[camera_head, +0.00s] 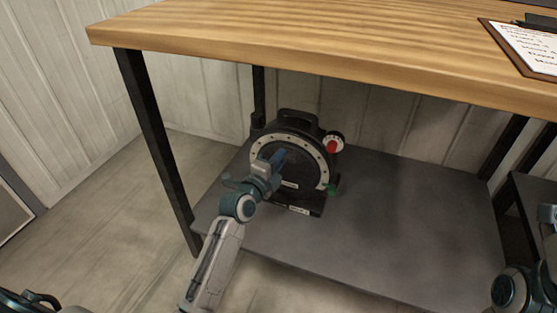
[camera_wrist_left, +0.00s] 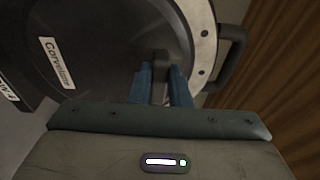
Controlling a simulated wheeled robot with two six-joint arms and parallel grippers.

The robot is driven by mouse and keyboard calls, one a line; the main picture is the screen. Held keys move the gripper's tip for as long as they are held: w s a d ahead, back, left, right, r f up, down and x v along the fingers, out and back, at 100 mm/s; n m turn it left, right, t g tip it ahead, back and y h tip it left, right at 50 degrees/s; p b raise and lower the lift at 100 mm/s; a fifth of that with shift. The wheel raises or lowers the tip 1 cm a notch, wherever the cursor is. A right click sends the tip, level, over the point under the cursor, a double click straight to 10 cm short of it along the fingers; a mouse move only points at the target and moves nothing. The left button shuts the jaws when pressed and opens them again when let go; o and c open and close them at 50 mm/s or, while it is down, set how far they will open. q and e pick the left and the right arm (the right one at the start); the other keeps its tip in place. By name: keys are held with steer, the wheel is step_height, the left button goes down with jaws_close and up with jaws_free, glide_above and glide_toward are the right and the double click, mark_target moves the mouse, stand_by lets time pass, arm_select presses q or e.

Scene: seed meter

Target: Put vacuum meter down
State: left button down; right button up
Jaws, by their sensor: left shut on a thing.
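The vacuum meter (camera_head: 318,177) is a black round unit with a pale dotted ring, a top handle and a small red-and-white dial at its upper right. It stands upright at the lower shelf (camera_head: 380,225) under the table; I cannot tell whether its base bears fully on the shelf. My left gripper (camera_head: 279,158) reaches in from the front and is shut on a part of its face. In the left wrist view, the blue fingers (camera_wrist_left: 161,85) close around a dark knob (camera_wrist_left: 161,62) on the meter's disc. My right gripper is out of view; only part of my right arm shows.
The wooden tabletop (camera_head: 300,45) overhangs the shelf, with a clipboard (camera_head: 530,47) at its right. A black table leg (camera_head: 155,140) stands left of my left arm. The shelf is clear right of the meter. A dark lower piece of furniture (camera_head: 535,200) stands at the right.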

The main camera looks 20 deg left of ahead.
arm_select(q)
steer(key=shift+r, duration=0.25)
steer(key=c, duration=1.6)
jaws_free()
steer(key=shift+f, duration=0.25)
steer(key=shift+o, duration=1.2)
steer(key=shift+r, duration=0.1)
